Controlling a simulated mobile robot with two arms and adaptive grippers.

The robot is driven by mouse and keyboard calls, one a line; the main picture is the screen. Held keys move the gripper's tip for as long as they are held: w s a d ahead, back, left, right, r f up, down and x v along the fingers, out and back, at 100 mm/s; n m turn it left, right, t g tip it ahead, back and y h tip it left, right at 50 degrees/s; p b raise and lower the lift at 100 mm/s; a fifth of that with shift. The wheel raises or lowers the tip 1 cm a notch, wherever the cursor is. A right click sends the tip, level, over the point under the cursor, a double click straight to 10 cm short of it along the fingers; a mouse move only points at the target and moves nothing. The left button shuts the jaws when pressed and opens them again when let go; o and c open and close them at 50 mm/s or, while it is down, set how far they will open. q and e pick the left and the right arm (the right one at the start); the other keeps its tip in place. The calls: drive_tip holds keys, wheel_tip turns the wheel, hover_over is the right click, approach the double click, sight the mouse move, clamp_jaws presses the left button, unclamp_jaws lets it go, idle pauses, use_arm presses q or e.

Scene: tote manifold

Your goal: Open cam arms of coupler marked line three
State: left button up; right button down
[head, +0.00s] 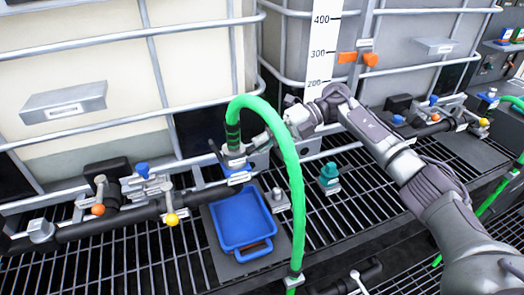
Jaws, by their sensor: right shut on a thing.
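A green hose (295,185) arches up and ends in a coupler (235,158) in the middle of the head view, above a blue tray. One small cam arm (215,149) sticks out at the coupler's left side. My right gripper (268,137) reaches in from the right, behind the hose, to the coupler's right side. It is shut on what looks like the right cam arm, mostly hidden by the fingers and hose. A small blue tag (239,178) sits below the coupler; its marking is too small to read. My left gripper is out of view.
The blue tray (242,218) stands on a dark mat on the grating (150,265). A pipe with orange and yellow knobbed valves (120,208) runs at left. A teal-capped fitting (329,178) stands to the right. Caged white totes (85,60) line the back.

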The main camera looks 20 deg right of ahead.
drive_tip(key=shift+d+f+y+b, duration=0.1)
drive_tip(key=shift+f+y+b, duration=0.3)
drive_tip(key=shift+y+b, duration=0.7)
drive_tip(key=c, duration=1.5)
unclamp_jaws()
drive_tip(key=d+r, duration=0.2)
drive_tip(key=d, duration=0.9)
drive_tip(key=shift+w+d+r, duration=0.15)
drive_tip(key=shift+w+d, duration=0.05)
drive_tip(key=shift+d, duration=0.2)
